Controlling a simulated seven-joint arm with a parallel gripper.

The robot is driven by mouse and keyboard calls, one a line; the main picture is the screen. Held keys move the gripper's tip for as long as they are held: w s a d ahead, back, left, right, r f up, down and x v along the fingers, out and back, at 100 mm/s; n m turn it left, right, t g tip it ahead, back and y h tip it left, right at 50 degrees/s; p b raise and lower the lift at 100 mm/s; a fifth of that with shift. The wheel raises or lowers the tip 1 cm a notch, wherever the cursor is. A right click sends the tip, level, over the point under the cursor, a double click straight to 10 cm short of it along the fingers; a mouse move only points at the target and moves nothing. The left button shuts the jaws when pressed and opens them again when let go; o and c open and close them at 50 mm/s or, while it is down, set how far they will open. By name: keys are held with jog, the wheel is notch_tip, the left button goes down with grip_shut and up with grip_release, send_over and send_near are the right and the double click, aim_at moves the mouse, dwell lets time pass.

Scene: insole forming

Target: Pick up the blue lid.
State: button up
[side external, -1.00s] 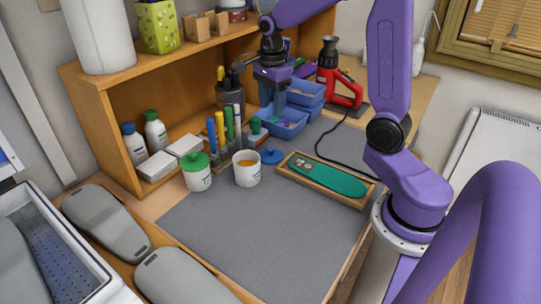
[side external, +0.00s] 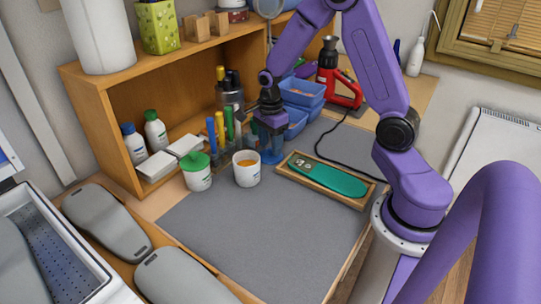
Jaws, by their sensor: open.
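The blue lid (side external: 271,159) lies on the grey mat (side external: 285,225), just right of the open white cup (side external: 246,168) with orange contents. My gripper (side external: 271,150) points down right over the lid, and its fingers cover most of it. The jaws are open. Only parts of the lid show around the fingers, so I cannot tell whether the fingers touch it.
A white jar with a green lid (side external: 197,172) stands left of the cup. Upright markers (side external: 219,128) stand close behind the cup. A wooden tray with a green insole (side external: 327,180) is at the right. Blue bins (side external: 302,95) are behind. The front mat is clear.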

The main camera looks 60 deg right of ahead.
jog(key=shift+f, duration=0.8)
grip_shut()
jog(key=shift+r, duration=0.15)
